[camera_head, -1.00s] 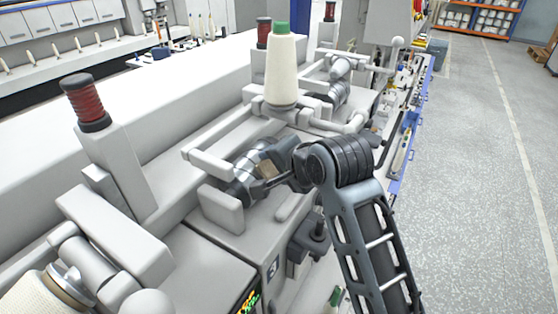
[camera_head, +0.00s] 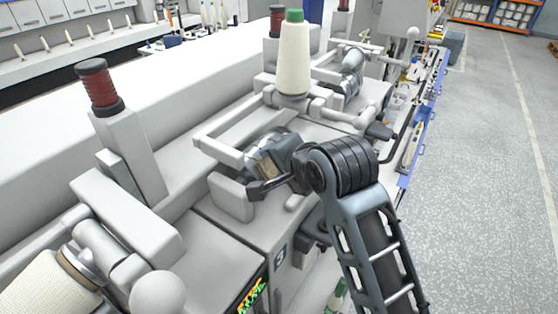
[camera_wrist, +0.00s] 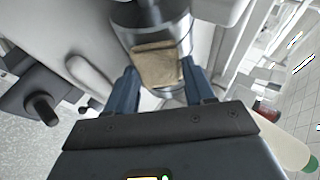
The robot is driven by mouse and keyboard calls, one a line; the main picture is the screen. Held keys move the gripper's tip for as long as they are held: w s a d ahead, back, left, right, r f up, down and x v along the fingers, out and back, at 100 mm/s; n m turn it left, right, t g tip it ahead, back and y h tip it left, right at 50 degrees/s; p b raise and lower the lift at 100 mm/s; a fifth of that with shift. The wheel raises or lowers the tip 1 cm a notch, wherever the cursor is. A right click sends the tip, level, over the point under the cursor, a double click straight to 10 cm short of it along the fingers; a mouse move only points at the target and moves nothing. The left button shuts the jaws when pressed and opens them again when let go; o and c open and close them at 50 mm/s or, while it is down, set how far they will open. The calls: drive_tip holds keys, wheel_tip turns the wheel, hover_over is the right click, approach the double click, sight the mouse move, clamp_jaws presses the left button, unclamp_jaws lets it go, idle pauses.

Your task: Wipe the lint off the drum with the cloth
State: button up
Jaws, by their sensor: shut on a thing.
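The drum (camera_head: 262,139) is a shiny metal cylinder on the middle winding unit, partly hidden by my gripper. In the wrist view the drum (camera_wrist: 135,18) shows at the top. The tan cloth (camera_wrist: 157,66) is a folded pad between my gripper's fingers and lies over the drum, seemingly touching it. It also shows in the head view (camera_head: 266,167) as a small brown patch. My gripper (camera_wrist: 158,84) is shut on the cloth, one blue finger at each side. I cannot make out any lint; part of the drum is under the cloth.
A white yarn cone with a green top (camera_head: 294,58) stands behind the drum. A red bobbin (camera_head: 98,84) stands on a post at left. A yarn package (camera_head: 48,287) and white knob (camera_head: 158,293) are near the front. The floor (camera_head: 490,140) at right is clear.

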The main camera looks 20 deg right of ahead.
drive_tip(key=shift+w+d, duration=1.9)
drive_tip(key=shift+d, duration=1)
drive_tip(key=shift+s+a, duration=0.65)
drive_tip(key=shift+a, duration=0.35)
drive_tip(key=shift+s+a, duration=0.7)
drive_tip(key=shift+a, duration=0.3)
drive_tip(key=shift+s+a, duration=0.65)
drive_tip(key=shift+a, duration=0.35)
drive_tip(key=s+d+r, duration=0.3)
drive_tip(key=s+r, duration=0.1)
drive_tip(key=shift+s+r, duration=0.2)
drive_tip(key=shift+r, duration=0.05)
